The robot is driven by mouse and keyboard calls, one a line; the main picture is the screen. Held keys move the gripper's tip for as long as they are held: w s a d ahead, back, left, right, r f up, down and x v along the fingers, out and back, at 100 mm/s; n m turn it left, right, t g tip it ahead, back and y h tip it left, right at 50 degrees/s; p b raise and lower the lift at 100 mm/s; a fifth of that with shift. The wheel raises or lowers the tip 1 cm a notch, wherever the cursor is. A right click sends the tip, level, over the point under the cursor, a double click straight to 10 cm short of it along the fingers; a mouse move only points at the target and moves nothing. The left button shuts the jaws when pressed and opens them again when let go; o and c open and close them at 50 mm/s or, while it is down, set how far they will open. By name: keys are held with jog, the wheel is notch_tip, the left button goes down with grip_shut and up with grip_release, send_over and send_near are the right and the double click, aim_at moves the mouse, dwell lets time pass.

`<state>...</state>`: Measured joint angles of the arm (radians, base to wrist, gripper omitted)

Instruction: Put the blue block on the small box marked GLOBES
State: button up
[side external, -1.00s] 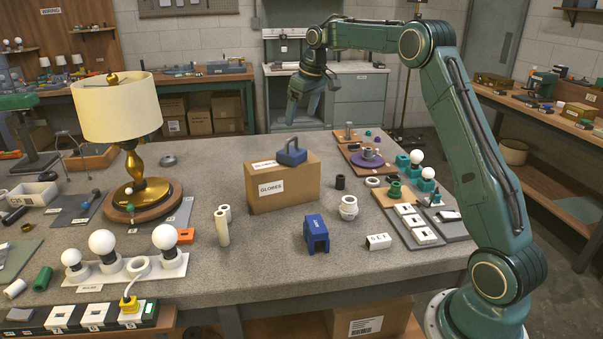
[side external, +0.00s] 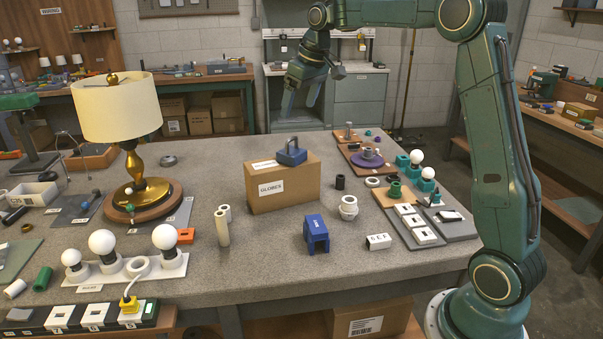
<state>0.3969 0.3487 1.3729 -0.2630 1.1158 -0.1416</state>
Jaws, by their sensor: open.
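The small cardboard box marked GLOBES (side external: 283,190) stands upright in the middle of the grey table. A blue piece with a raised loop handle (side external: 291,152) rests on its top, toward the right of the top's label. A second blue piece, a block with an arched opening and a small label (side external: 315,233), stands on the table in front and to the right of the box. My gripper (side external: 301,108) is open and empty, pointing down, and shows above and behind the box in the picture, apart from both blue pieces.
A brass lamp with a cream shade (side external: 117,108) stands left of the box. White globe bulbs (side external: 102,243) sit in a holder at front left. Cream tubes (side external: 222,227), a white labelled block (side external: 378,241) and trays of parts (side external: 415,222) lie around. Bare table separates them.

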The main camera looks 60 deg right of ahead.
jog(key=s+a+r+t, duration=0.1)
jog(key=s+a+r, duration=0.2)
jog(key=s+a, duration=1.1)
jog(key=s+a+f, duration=0.1)
jog(key=s+f, duration=0.2)
jog(key=s, duration=0.6)
jog(key=s+a+f+t, duration=0.1)
jog(key=s+f, duration=0.3)
jog(key=s, duration=0.4)
jog(key=shift+s+a, duration=0.3)
jog(key=shift+s, duration=0.1)
